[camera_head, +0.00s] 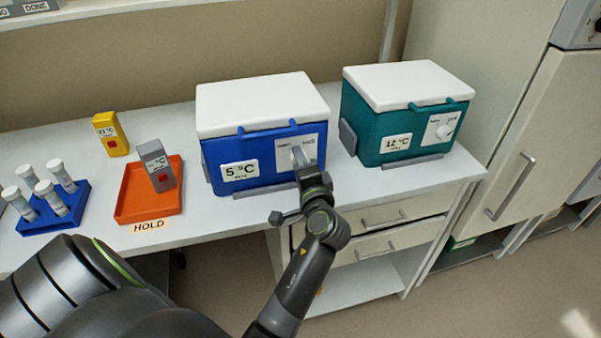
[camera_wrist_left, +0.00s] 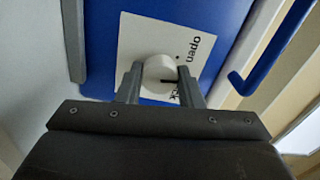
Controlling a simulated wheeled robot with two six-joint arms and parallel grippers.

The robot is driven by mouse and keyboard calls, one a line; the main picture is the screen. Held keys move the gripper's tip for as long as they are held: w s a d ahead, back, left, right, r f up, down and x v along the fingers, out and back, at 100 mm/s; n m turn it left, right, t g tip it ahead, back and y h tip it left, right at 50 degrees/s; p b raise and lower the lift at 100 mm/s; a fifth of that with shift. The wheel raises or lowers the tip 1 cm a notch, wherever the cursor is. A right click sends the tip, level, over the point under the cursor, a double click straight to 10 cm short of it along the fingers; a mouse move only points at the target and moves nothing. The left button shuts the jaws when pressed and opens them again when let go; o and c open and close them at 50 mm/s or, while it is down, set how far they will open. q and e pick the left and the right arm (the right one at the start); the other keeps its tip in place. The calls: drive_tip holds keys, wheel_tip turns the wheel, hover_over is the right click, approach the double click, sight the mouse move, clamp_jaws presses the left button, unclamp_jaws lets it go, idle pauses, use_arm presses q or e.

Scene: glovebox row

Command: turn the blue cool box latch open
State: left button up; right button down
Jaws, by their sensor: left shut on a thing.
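The blue cool box (camera_head: 225,157) stands on the bench with its white lid (camera_head: 260,103) down and a "5 °C" label on its front. Its latch (camera_head: 299,155) is a round white knob on a pale plate at the right of the front. My right gripper is not in view.
A teal cool box (camera_head: 364,125) with a "12 °C" label stands to the right. An orange tray (camera_head: 135,205) holding a grey item (camera_head: 156,165), a yellow item (camera_head: 110,134) and a blue tube rack (camera_head: 73,216) are to the left. Drawers (camera_head: 405,213) sit below the bench.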

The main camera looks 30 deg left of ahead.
use_arm(q)
drive_tip(key=n+b, duration=0.3)
drive_tip(key=shift+f+n, duration=0.2)
drive_tip(key=shift+n, duration=0.1)
drive_tip(key=shift+r+n+b, duration=0.1)
drive_tip(key=shift+n+b, duration=1.25)
drive_tip(key=shift+n, duration=0.45)
drive_tip(key=shift+r, duration=0.1)
drive_tip(key=o, duration=1)
